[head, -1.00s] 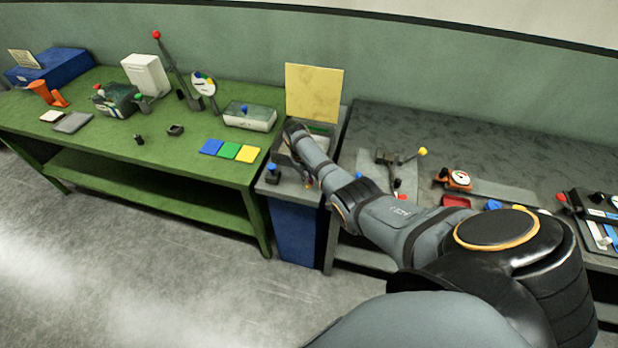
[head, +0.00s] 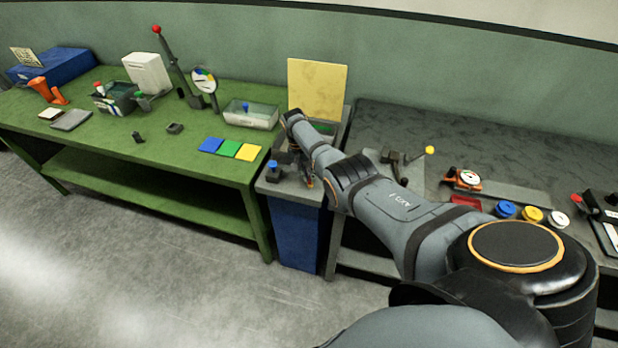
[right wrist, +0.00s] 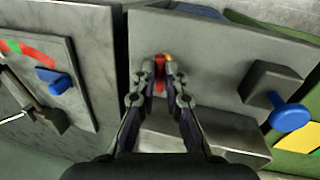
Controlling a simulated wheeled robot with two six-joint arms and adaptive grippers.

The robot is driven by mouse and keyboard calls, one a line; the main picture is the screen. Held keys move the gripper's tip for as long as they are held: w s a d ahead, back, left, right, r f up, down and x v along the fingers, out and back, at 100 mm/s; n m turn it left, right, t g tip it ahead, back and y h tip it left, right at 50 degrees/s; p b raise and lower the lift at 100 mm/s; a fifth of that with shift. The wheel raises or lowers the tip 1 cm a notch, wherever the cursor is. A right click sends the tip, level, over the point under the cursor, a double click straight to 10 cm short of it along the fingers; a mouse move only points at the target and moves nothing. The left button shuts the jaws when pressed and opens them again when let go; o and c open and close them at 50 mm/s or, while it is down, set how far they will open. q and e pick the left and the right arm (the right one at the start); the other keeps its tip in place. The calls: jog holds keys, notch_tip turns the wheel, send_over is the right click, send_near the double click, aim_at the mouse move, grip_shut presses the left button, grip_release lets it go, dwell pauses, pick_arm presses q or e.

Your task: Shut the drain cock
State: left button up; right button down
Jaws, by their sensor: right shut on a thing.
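In the right wrist view, a small red handle (right wrist: 159,75) with a yellow bit beside its top stands on a grey surface; it looks like the drain cock. My right gripper (right wrist: 160,78) is shut on this red handle, with a fingertip on each side. In the head view, my right gripper (head: 308,181) reaches down to the front of the grey-topped blue stand (head: 297,235); its fingers hide most of the handle there. The cock's outlet and exact setting cannot be made out. My left gripper is not in view.
A blue knob on a dark block (head: 273,170) stands close left of my right gripper; the knob also shows in the right wrist view (right wrist: 290,116). A yellow board (head: 317,88) rises behind. The green table (head: 110,150) and grey bench (head: 480,140) flank the stand.

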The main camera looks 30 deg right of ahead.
jog(key=shift+m+b, duration=0.3)
jog(key=shift+m, duration=0.2)
jog(key=c, duration=1.4)
grip_release()
jog(key=shift+w, duration=0.1)
notch_tip(320, 180, up, 12)
jog(key=w+a, duration=0.1)
jog(key=shift+w+a, duration=0.25)
jog(key=shift+w, duration=0.15)
jog(key=shift+f, duration=0.2)
